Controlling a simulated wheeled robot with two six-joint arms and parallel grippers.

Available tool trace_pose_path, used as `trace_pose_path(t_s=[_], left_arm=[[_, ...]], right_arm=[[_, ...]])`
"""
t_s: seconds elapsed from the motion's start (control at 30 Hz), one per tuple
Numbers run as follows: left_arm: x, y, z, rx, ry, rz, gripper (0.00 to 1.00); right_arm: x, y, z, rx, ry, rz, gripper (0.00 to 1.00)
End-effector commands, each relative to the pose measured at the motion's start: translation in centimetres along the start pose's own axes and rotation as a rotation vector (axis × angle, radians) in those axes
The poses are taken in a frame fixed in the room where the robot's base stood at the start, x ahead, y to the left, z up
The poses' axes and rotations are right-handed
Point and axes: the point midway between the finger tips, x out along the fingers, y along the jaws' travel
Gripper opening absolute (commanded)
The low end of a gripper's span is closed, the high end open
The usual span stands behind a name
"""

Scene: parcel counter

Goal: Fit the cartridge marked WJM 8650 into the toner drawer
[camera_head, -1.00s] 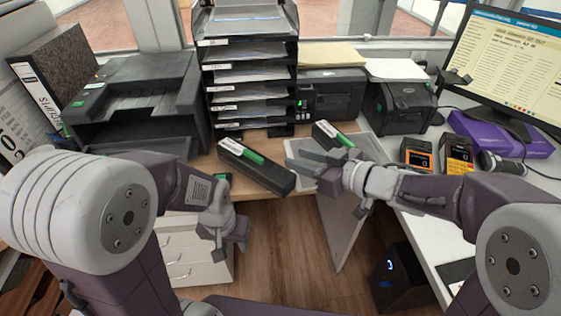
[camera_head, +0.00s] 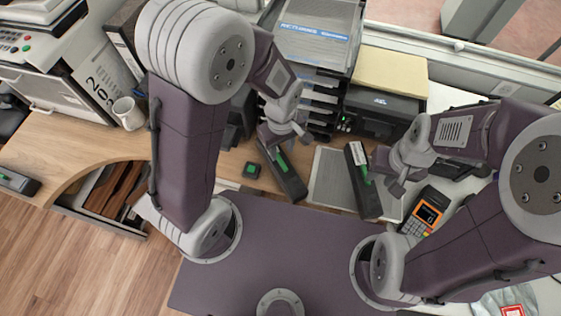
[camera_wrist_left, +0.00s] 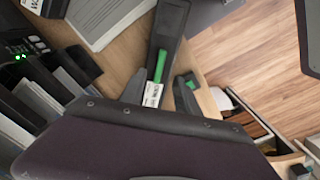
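A long black cartridge (camera_head: 290,184) with a green strip lies on the wooden desk. In the left wrist view it (camera_wrist_left: 170,25) shows a white label end, its print too small to read. My left gripper (camera_head: 282,140) is over its far end, its fingers (camera_wrist_left: 158,92) apart on either side of the label; contact cannot be told. A second black cartridge (camera_head: 366,196) with a green strip lies to the right. My right gripper (camera_head: 388,174) is beside it, fingers apart and empty. A third, similar black piece (camera_head: 14,182) lies at far left. I cannot identify the toner drawer.
A small black box with a green top (camera_head: 252,170) sits left of the first cartridge. A grey panel (camera_head: 333,178) lies between the two cartridges. Letter trays (camera_head: 318,35) and a black printer (camera_head: 382,113) stand behind. An orange card terminal (camera_head: 428,208) and a white mug (camera_head: 128,112) flank the area.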

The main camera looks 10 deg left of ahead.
Motion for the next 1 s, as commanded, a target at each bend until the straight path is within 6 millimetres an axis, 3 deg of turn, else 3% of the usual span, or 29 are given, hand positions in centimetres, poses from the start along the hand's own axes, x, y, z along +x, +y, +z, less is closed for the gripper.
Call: trace_pose_path(t_s=[0.23,0.5,0.77,0.9,1.0], left_arm=[[1.7,-0.1,0.0,0.0,0.0,-0.001,0.38],[6.1,-0.5,0.0,0.001,-0.001,-0.002,0.38],[6.4,-0.4,0.0,0.001,0.001,0.002,0.38],[6.3,-0.4,0.0,0.001,0.001,0.001,0.0],[6.3,-0.4,0.0,0.001,0.001,0.001,0.0]], right_arm=[[0.3,0.0,0.0,0.0,0.002,0.001,0.34],[1.1,0.0,0.0,0.0,0.002,0.001,0.34],[1.1,0.0,0.0,0.0,0.003,0.001,0.34],[1.1,0.0,0.0,0.0,0.003,0.001,0.34],[1.1,0.0,0.0,0.0,0.003,0.001,0.34]])
